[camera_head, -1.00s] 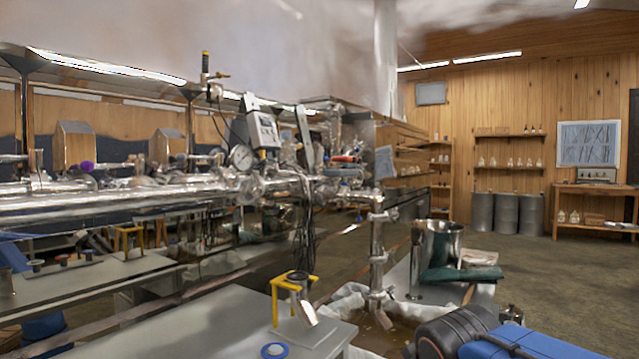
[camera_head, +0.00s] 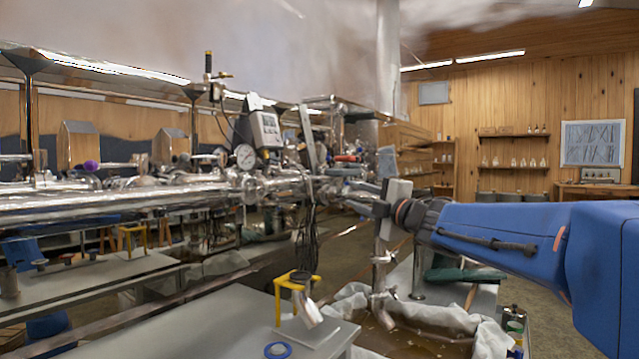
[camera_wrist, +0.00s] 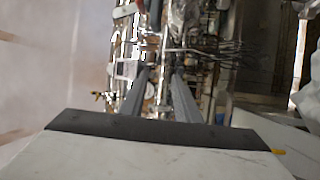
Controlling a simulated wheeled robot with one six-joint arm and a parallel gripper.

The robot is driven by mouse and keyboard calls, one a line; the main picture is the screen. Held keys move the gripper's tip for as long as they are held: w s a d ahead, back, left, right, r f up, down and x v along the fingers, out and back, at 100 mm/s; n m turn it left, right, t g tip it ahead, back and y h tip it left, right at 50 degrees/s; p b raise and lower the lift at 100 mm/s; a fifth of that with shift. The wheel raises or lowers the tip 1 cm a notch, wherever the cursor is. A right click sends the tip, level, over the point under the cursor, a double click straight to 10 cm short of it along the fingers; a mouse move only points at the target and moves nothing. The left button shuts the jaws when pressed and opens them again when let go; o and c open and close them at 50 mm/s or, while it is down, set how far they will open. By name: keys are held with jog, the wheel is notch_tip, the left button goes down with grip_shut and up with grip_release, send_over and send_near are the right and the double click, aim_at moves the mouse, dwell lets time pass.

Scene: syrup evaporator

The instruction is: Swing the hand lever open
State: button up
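A small red handle (camera_head: 347,158), which looks like the hand lever, sits on top of the steel pipework near the middle of the head view. My gripper (camera_head: 358,196) reaches in from the right, just below and right of the red handle in the head view. In the wrist view my gripper (camera_wrist: 161,70) has its two grey fingers apart, with nothing clearly between them. I cannot tell whether a finger touches the pipework.
A round dial gauge (camera_head: 245,157) and a grey digital box (camera_head: 266,130) stand on the pipe left of the handle. A cloth-lined basin (camera_head: 420,330) lies under my arm.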

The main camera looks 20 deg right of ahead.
aim_at(321, 182)
jog(key=x, duration=1.7)
jog(key=shift+w+a+r, duration=0.1)
jog(key=shift+w+a, duration=0.05)
jog(key=shift+a, duration=0.15)
grip_shut()
